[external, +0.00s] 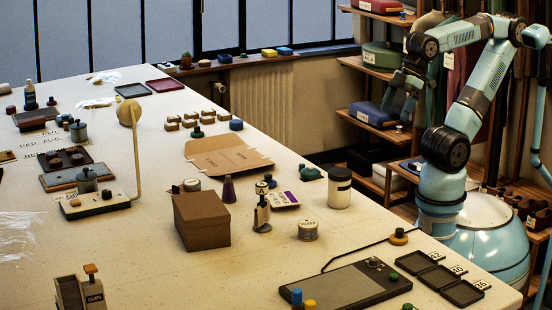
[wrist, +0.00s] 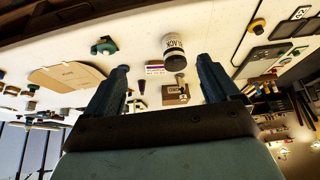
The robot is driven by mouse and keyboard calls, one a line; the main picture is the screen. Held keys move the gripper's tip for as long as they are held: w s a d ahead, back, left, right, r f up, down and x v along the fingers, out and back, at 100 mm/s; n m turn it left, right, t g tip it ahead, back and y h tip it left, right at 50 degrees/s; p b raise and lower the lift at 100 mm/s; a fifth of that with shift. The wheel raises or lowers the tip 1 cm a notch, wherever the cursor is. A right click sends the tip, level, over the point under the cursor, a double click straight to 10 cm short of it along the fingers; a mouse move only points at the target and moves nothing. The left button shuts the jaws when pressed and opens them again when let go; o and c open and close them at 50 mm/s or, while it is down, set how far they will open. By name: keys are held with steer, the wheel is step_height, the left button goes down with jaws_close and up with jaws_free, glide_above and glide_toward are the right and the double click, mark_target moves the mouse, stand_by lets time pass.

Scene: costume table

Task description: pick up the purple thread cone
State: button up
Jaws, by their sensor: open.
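The purple thread cone (external: 229,190) is a small, dark purple cone. It stands on the pale table among several small items, behind the brown box (external: 201,220) in the external view. In the wrist view the cone (wrist: 142,87) shows small between my fingers, nearer the left one. My gripper (external: 397,115) is open and empty, raised well away from the cone, to its right and in front of the shelves. The wrist view shows my two fingers (wrist: 163,63) spread apart with nothing between them.
A white jar (external: 340,187), a purple-edged label card (external: 285,199), a grey-white stamp-like tool (external: 262,213) and a round tin (external: 308,230) stand right of the cone. A flat cardboard piece (external: 229,156) lies behind it. A dark pad (external: 350,287) lies near the front.

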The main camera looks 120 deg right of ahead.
steer(key=c, duration=0.5)
